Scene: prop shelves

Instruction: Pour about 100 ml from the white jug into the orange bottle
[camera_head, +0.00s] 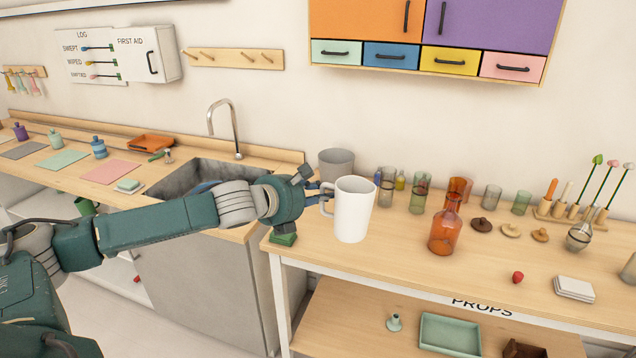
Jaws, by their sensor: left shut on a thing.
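The white jug (354,212) stands upright over the left end of the wooden prop table; I cannot tell whether its base touches the top. My left gripper (323,196) comes in from the left and is shut on the jug's handle side. The jug's contents are hidden. The orange bottle (444,234) is see-through, with a round body and narrow neck. It stands upright on the table to the right of the jug, apart from it. My right gripper is not in view.
Glass jars (419,192), an orange glass (461,188) and a grey bucket (336,163) stand behind. Brown lids (482,225), a red berry-like item (518,277) and white cards (574,287) lie to the right. A sink (200,178) is at left. The table between jug and bottle is clear.

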